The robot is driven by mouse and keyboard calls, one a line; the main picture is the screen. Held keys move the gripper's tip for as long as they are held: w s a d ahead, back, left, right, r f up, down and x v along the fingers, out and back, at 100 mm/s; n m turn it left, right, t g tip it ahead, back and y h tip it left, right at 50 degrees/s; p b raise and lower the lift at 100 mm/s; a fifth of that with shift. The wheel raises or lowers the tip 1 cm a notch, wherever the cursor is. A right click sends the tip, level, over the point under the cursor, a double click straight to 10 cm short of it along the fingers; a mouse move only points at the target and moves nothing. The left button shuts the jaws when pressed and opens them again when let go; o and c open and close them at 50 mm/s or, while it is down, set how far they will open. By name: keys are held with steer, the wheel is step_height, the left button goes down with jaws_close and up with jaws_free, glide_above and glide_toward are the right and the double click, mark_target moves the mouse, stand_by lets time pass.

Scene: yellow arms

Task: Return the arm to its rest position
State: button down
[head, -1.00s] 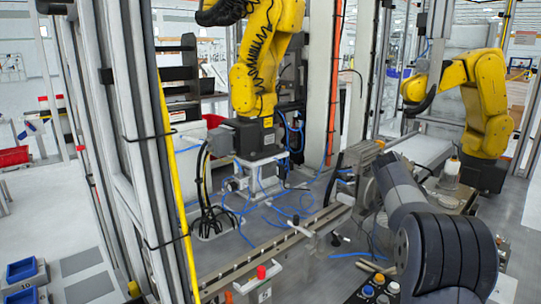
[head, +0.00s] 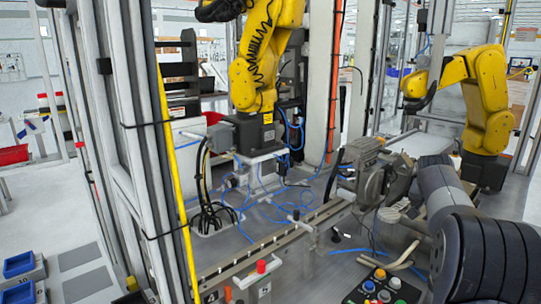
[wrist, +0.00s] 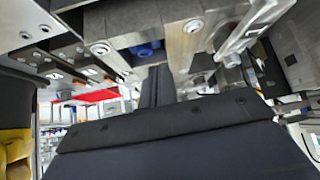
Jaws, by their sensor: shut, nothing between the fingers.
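My arm (head: 485,255), with thick dark grey rounded links, is at the lower right of the head view. Its far end reaches up beside the grey machine unit on the bench, and my gripper cannot be made out there. In the wrist view my gripper (wrist: 156,88) shows as a narrow dark pair of fingers above its broad black body. The fingers are together with nothing seen between them. Metal blocks and plates are close above and around it in that view; whether any touch it cannot be told.
A yellow robot arm (head: 258,80) stands over the bench at centre, and another (head: 487,95) at right. A metal rail (head: 270,250) crosses the bench front. A button box (head: 380,288) is at the bottom. Upright posts and a yellow pole (head: 176,170) bound the left.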

steer(key=shift+w+d+n+t+y+b, duration=0.2)
steer(key=shift+w+d+n+t+y, duration=0.3)
steer(key=shift+n, duration=0.55)
steer(key=shift+w+d+n+t+y+b, duration=0.2)
steer(key=shift+w+d+n+y, duration=0.3)
steer(key=shift+n+y, duration=0.45)
steer(key=shift+w+d, duration=0.2)
steer(key=shift+w, duration=0.6)
